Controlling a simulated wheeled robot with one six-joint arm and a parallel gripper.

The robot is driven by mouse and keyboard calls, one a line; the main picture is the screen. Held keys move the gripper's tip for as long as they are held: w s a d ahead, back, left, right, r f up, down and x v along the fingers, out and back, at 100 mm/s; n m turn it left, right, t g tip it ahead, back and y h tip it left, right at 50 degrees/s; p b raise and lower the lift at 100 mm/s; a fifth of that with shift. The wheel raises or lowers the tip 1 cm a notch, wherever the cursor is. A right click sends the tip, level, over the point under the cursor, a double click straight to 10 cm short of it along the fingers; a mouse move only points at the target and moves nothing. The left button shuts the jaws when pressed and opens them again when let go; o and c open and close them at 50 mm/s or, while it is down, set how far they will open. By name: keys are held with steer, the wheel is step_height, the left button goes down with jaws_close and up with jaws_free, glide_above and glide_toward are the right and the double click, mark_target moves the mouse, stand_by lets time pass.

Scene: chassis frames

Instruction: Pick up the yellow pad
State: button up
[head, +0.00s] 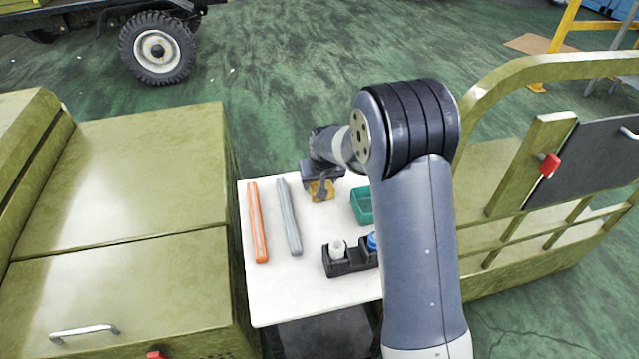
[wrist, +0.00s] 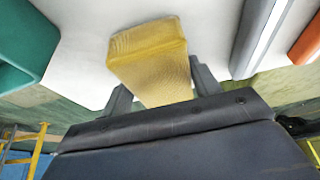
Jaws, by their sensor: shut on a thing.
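The yellow pad (wrist: 150,62) is a small block with a rough, textured face. In the wrist view it sits between the two dark fingers of my gripper (wrist: 158,88), which are shut on it. In the head view the pad (head: 321,190) shows below my gripper (head: 320,186), over the far part of the white tabletop (head: 285,290). My fingers and wrist partly cover it there. I cannot tell whether the pad touches the tabletop.
An orange bar (head: 257,222) and a grey bar (head: 289,216) lie left of the pad. A green bin (head: 362,205) stands to its right. A black holder (head: 345,265) with a white and a blue item is nearer. My arm hides the table's right side.

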step_height(320, 180, up, 10)
steer(key=shift+r+p, duration=0.25)
steer(key=shift+p, duration=0.5)
